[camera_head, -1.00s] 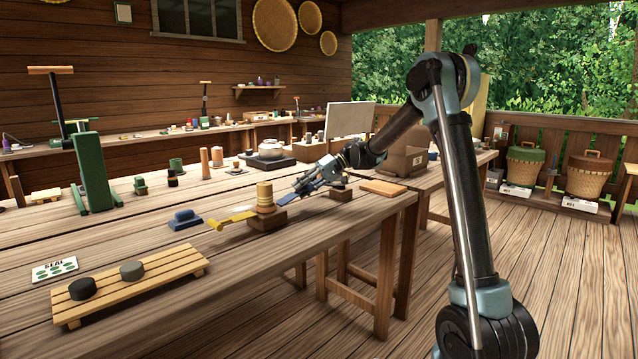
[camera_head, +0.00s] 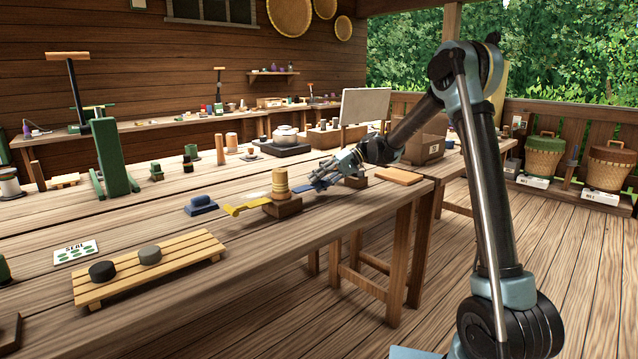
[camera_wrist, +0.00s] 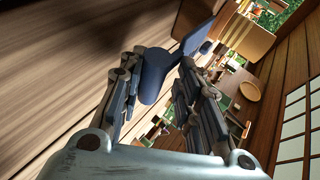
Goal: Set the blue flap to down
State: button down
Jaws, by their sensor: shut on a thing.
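The blue flap (camera_head: 314,186) is by the front right part of the long wooden table, just left of a small dark wooden block (camera_head: 354,182). My gripper (camera_head: 330,171) is at the flap and partly covers it. In the wrist view the flap's rounded blue end (camera_wrist: 155,72) lies between the two fingers of my gripper (camera_wrist: 155,95), which are shut on it. A flat blue part extends from it toward the upper right. The head view is too small to tell whether the flap is up or down.
A yellow flap (camera_head: 246,207) and a wooden block with a stacked light-wood cylinder (camera_head: 281,182) stand close on the left. A flat board (camera_head: 398,177) lies to the right.

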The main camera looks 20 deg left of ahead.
jog(key=c, duration=1.5)
grip_release()
jog(key=shift+s+a+f, duration=0.15)
jog(key=shift+f, duration=0.1)
jog(key=shift+r, duration=0.1)
jog(key=shift+w+d+r, duration=0.1)
jog(key=shift+w+d, duration=0.1)
jog(key=v, duration=1.1)
jog(key=shift+w+d, duration=0.15)
jog(key=shift+d, duration=0.1)
